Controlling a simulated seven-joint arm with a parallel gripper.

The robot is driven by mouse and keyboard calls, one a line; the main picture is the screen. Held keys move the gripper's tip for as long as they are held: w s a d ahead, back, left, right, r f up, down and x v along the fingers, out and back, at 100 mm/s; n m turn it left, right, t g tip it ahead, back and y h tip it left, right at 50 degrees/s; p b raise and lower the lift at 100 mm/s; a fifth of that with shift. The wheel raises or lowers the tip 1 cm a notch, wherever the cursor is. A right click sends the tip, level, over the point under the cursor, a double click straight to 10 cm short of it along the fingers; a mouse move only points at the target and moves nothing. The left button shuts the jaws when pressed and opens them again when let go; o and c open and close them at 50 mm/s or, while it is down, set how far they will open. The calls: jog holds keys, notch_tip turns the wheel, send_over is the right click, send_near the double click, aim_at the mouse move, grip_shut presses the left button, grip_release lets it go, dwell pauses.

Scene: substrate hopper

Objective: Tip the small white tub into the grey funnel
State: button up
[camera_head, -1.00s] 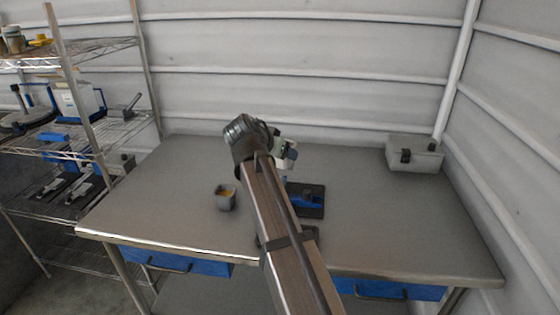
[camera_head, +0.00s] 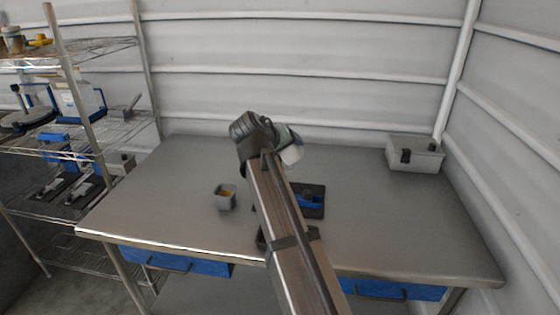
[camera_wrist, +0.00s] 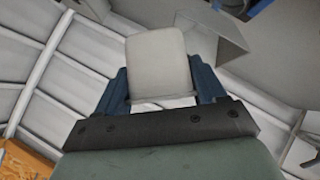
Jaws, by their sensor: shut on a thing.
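My gripper (camera_wrist: 165,98) is shut on the small white tub (camera_wrist: 158,62), which sits between its two blue fingers in the wrist view. In the head view the white tub (camera_head: 292,155) hangs tilted beside my gripper, above the table, partly hidden by the wrist. I cannot see inside it. A grey, angular, flared piece (camera_wrist: 212,32) lies beyond the tub in the wrist view; it may be the grey funnel, but I cannot tell for sure. My arm covers part of the table in the head view.
Wire shelves (camera_head: 110,122) are at left.

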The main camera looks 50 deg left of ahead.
jog(key=n, duration=0.3)
jog(key=w+n, duration=0.1)
jog(key=n, duration=0.2)
jog(key=shift+w, duration=0.1)
jog(key=n, duration=0.4)
jog(key=shift+w+a+f, duration=0.15)
jog(key=shift+w+a, duration=0.1)
jog(key=shift+a, duration=0.1)
jog(key=n, duration=0.2)
jog(key=a+n, duration=0.1)
jog(key=n, duration=0.1)
jog(key=shift+w+f+t, duration=0.1)
jog(key=shift+f+t, duration=0.2)
jog(key=shift+f, duration=0.05)
jog(key=n, duration=0.3)
jog(key=shift+a+r, duration=0.1)
jog(key=shift+a, duration=0.25)
jog(key=shift+a+n, duration=0.25)
jog(key=shift+n, duration=0.7)
jog(key=shift+a+n, duration=0.2)
jog(key=shift+n, duration=0.75)
